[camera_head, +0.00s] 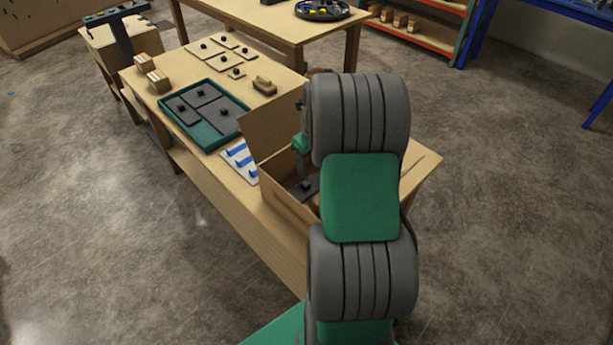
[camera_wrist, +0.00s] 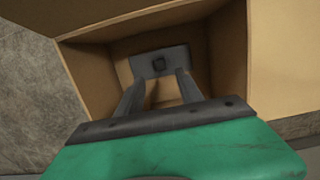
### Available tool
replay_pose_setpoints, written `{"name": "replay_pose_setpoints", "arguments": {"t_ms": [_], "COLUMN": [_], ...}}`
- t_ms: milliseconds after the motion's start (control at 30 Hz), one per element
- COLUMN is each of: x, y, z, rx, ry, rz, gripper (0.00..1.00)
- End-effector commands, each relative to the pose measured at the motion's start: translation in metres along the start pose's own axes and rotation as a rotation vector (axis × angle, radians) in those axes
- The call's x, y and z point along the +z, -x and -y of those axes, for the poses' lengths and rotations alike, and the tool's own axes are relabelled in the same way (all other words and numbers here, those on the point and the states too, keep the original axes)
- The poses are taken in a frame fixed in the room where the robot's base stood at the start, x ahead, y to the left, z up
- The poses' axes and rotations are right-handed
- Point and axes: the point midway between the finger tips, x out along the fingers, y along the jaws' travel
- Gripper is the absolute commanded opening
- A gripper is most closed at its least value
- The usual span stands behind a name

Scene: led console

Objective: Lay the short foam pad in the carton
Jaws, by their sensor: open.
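The carton (camera_head: 288,206) stands open near the front right end of the bench, with one flap raised. In the wrist view I look down into it between its brown walls (camera_wrist: 92,75). A dark grey foam pad (camera_head: 305,188) with a small black knob is inside the carton. It also shows in the wrist view (camera_wrist: 142,66), apparently flat on the carton floor. My gripper (camera_wrist: 162,80) is open, with its fingers pointing into the carton towards the pad and apart from its knob. In the head view my arm hides the fingers and the carton's right part.
A green tray (camera_head: 203,146) left of the carton holds several dark grey knobbed pads. A white card with blue strips (camera_head: 240,160) lies between tray and carton. Tan knobbed panels (camera_head: 220,52), a wooden handled block (camera_head: 264,86) and small boxes (camera_head: 158,80) sit farther back.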

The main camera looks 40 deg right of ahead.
Motion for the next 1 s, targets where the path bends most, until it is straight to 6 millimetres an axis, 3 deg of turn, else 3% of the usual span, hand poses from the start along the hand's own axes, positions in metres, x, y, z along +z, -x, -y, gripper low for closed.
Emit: {"name": "replay_pose_setpoints", "arguments": {"t_ms": [200, 333, 533, 700, 900, 1000], "x": [0.001, 0.007, 0.004, -0.021, -0.063, -0.076], "y": [0.028, 0.051, 0.103, 0.134, 0.148, 0.148], "z": [-0.003, -0.031, -0.120, -0.190, -0.247, -0.260], "rx": [-0.001, -0.017, -0.081, -0.159, -0.270, -0.305], "ry": [0.024, 0.282, 1.131, 1.896, 2.683, 2.904], "rz": [0.002, 0.013, 0.033, 0.028, -0.017, -0.040], "gripper": [0.43, 0.43, 0.43, 0.43, 0.43, 0.43]}}
